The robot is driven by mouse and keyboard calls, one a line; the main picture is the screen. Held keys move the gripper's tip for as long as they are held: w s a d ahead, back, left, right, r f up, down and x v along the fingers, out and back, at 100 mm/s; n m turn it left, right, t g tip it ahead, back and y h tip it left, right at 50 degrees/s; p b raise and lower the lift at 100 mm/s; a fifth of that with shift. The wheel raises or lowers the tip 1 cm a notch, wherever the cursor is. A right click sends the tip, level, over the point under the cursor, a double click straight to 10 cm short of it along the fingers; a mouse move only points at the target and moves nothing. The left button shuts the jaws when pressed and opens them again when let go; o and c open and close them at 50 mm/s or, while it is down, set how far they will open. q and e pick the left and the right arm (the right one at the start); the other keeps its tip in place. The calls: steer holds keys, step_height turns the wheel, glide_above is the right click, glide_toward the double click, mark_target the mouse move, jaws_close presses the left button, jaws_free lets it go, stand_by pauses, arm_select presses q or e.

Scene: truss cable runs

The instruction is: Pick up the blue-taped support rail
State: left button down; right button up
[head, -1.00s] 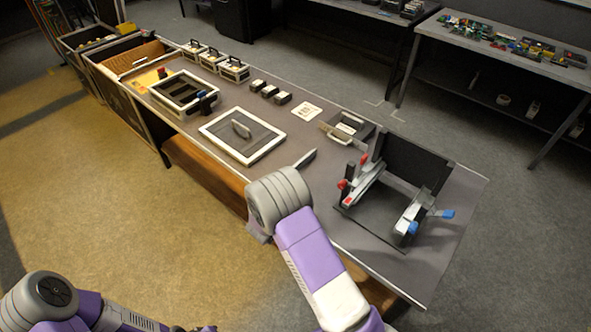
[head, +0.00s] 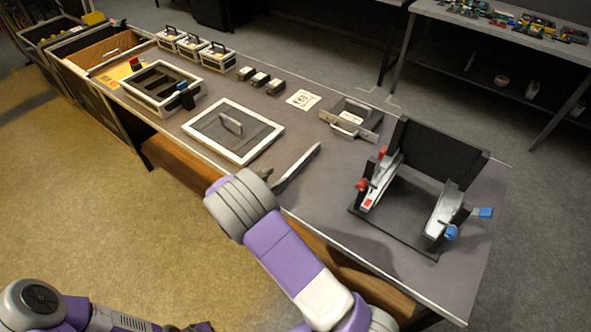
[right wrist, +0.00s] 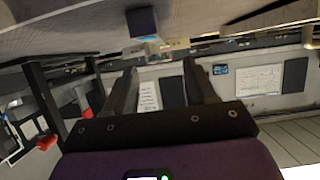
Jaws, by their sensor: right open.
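The blue-taped support rail (head: 441,209) is a pale metal rail with blue ends, leaning on the right side of a black stand (head: 398,232) in the head view. A similar rail with red ends (head: 379,184) is at the stand's left side. In the right wrist view my right gripper (right wrist: 165,80) has two dark fingers wide apart with nothing between them. Red parts (right wrist: 82,98) show left of the fingers, and a dark blue block (right wrist: 142,22) shows above them. My right arm crosses the head view's lower middle.
A framed panel with a handle (head: 202,143), a long grey piece (head: 298,167) and a small grey tray (head: 370,128) lie on the table (head: 330,215). Several small cases (head: 215,57) stand along the back edge. Bare tabletop lies left of the stand.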

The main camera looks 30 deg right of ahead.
mark_target(290, 171)
steer(key=shift+w+d+f+b, duration=0.15)
steer(key=shift+d+f+b, duration=0.15)
steer(key=shift+f, duration=0.3)
steer(key=b+x, duration=0.1)
steer(key=x, duration=0.3)
steer(key=b+x, duration=0.1)
steer(key=x, duration=0.1)
steer(key=shift+s+d+r+b, duration=0.25)
steer(key=shift+d+b, duration=0.1)
steer(key=shift+w+d, duration=0.2)
steer(key=shift+d, duration=0.1)
jaws_close()
